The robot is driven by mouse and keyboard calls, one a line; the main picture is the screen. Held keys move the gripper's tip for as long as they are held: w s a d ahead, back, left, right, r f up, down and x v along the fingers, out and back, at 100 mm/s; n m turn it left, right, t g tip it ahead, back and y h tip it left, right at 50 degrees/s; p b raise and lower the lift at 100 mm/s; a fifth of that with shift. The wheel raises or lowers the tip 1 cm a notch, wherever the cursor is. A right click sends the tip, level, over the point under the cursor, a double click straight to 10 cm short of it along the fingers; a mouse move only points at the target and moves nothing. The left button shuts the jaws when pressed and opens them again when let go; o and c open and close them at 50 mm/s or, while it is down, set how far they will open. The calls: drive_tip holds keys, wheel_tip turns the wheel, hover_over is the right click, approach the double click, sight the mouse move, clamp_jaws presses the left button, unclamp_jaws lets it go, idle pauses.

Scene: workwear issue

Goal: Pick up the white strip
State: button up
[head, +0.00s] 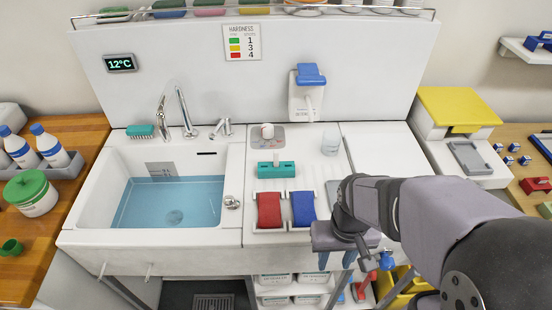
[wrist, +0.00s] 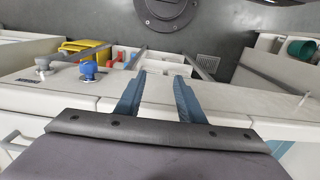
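A small white strip (head: 276,157) appears to stand upright in a teal block (head: 270,171) on the white counter, right of the sink. It is small, and its lower end is hidden in the block. My gripper (head: 335,261) is at the counter's front edge, to the right of and nearer than the strip, well apart from it. In the wrist view, the two blue fingers of my gripper (wrist: 158,88) are spread with nothing between them. The strip is not visible in the wrist view.
A water-filled sink (head: 168,204) is at left. Red (head: 269,210) and blue (head: 303,208) pieces sit in front of the teal block. A clear cup (head: 330,144) and a white dispenser with a blue top (head: 308,75) stand behind. A hardness card (head: 242,42) is on the backboard.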

drive_tip(key=w+a+r+p, duration=0.1)
drive_tip(key=w+r, duration=0.1)
drive_tip(key=w, duration=0.3)
drive_tip(key=w+a+r, duration=0.1)
drive_tip(key=w+r, duration=0.2)
drive_tip(key=w, duration=0.2)
drive_tip(key=w+a+r+p, duration=0.1)
drive_tip(key=w+r, duration=0.1)
drive_tip(key=w, duration=0.3)
drive_tip(key=shift+w+a+r+p, duration=0.25)
drive_tip(key=shift+a+r+p, duration=0.05)
drive_tip(key=shift+p, duration=0.05)
wheel_tip(320, 180, up, 5)
drive_tip(key=p, duration=0.3)
hover_over(276, 151)
drive_tip(key=s+d, duration=0.1)
drive_tip(key=shift+w+a+r, duration=0.25)
drive_tip(key=shift+w, duration=0.15)
drive_tip(key=shift+a+f+p, duration=0.2)
drive_tip(key=shift+f+p, duration=1.5)
drive_tip(key=shift+f, duration=2)
clamp_jaws()
